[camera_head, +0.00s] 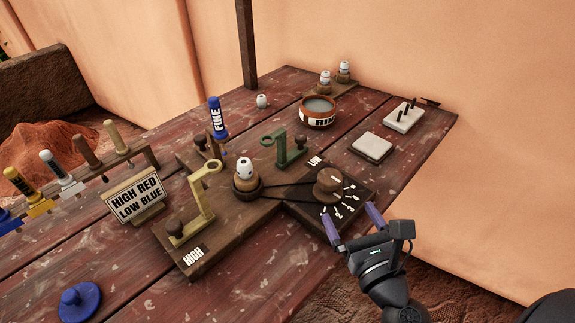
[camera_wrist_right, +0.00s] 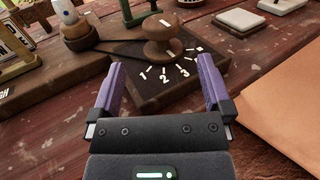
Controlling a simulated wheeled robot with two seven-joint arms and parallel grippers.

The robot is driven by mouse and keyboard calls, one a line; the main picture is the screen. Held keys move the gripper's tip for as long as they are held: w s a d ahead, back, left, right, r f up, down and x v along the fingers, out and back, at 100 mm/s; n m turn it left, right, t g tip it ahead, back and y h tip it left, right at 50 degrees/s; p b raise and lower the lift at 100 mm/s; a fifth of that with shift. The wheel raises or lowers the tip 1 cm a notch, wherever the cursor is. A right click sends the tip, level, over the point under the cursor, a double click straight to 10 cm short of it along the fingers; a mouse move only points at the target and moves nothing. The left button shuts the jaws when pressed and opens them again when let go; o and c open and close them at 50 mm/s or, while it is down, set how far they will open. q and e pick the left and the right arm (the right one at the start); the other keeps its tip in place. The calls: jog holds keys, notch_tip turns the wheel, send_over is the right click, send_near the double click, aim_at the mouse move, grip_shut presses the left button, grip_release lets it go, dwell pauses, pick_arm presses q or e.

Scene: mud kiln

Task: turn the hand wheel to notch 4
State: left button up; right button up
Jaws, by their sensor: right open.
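The hand wheel (camera_head: 328,186) is a round brown wooden knob with a white mark on top, standing on a dark plate (camera_head: 352,219) with white notch numbers. In the right wrist view, the wheel (camera_wrist_right: 161,42) stands ahead, and 1, 2 and 3 are readable on the dial plate (camera_wrist_right: 150,90); the number 4 is not clear. My right gripper (camera_head: 352,217) has purple fingers spread apart with nothing between them. It also shows in the right wrist view (camera_wrist_right: 160,85), at the plate's near edge, short of the wheel. My left gripper is not in view.
A belt runs from the wheel to a wooden base (camera_head: 190,258) holding a white-and-brown piece (camera_head: 245,172), a yellow bracket (camera_head: 202,205) and a green bracket (camera_head: 290,148). A sign (camera_head: 135,195) and tool rack stand left. Pale tiles (camera_head: 371,147) lie behind the plate. The table's front is mostly clear.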

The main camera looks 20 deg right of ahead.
aim_at(335, 186)
jog(key=shift+w+d+r+p, duration=0.1)
jog(key=shift+w+r+p, duration=0.2)
jog(key=shift+w+p, duration=0.25)
jog(key=shift+w+d+r+p, duration=0.1)
jog(key=shift+w+r+p, duration=0.25)
jog(key=shift+w, duration=0.3)
jog(key=w, duration=0.2)
jog(key=w+p, duration=0.1)
jog(key=w, duration=0.3)
jog(key=shift+d+f, duration=0.35)
jog(key=shift+d, duration=0.05)
jog(key=shift+w+d, duration=0.1)
jog(key=shift+w, duration=0.5)
